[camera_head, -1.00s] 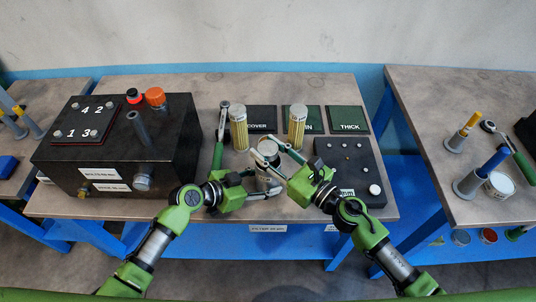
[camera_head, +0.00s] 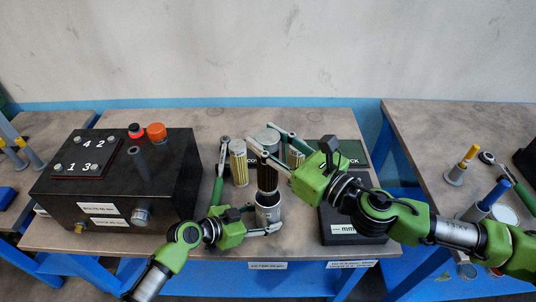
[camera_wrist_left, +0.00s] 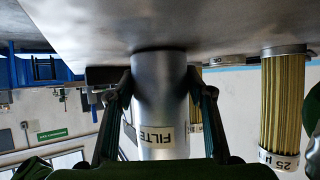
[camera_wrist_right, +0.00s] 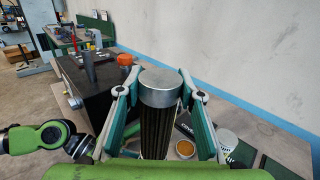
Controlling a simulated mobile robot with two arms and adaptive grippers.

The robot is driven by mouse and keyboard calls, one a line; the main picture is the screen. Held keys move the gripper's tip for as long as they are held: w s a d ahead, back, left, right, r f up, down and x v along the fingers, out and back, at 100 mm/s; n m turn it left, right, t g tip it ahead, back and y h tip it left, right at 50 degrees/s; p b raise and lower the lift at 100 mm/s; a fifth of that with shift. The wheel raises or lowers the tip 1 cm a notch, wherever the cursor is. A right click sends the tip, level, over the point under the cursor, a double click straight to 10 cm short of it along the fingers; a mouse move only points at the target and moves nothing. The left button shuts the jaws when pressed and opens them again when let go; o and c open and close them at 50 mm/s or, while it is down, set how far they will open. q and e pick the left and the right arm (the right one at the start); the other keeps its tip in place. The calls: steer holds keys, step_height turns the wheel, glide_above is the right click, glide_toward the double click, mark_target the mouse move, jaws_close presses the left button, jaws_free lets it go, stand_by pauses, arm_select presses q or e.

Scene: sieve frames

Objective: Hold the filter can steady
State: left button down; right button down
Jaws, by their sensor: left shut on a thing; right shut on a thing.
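The filter can (camera_head: 268,213) is a silver cylinder standing upright near the table's front edge. Its label shows in the left wrist view (camera_wrist_left: 158,138). My left gripper (camera_head: 272,229) is shut on the can's sides, one finger on each side. A dark pleated filter element (camera_head: 267,179) with a silver cap stands upright directly above the can. My right gripper (camera_head: 262,146) is shut on this element near its cap, which shows in the right wrist view (camera_wrist_right: 160,88). The element's lower end is at the can's mouth; I cannot tell whether it is still inside.
Yellow pleated cartridges stand behind, one at left (camera_head: 239,163) and one (camera_head: 296,157) partly hidden by my right gripper. A black box (camera_head: 170,178) stands left. A green-handled wrench (camera_head: 219,170) lies between box and cartridges. Another table (camera_head: 440,125) is at right.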

stand_by(0.3)
arm_select(q)
steer(key=c, duration=0.9)
jaws_free()
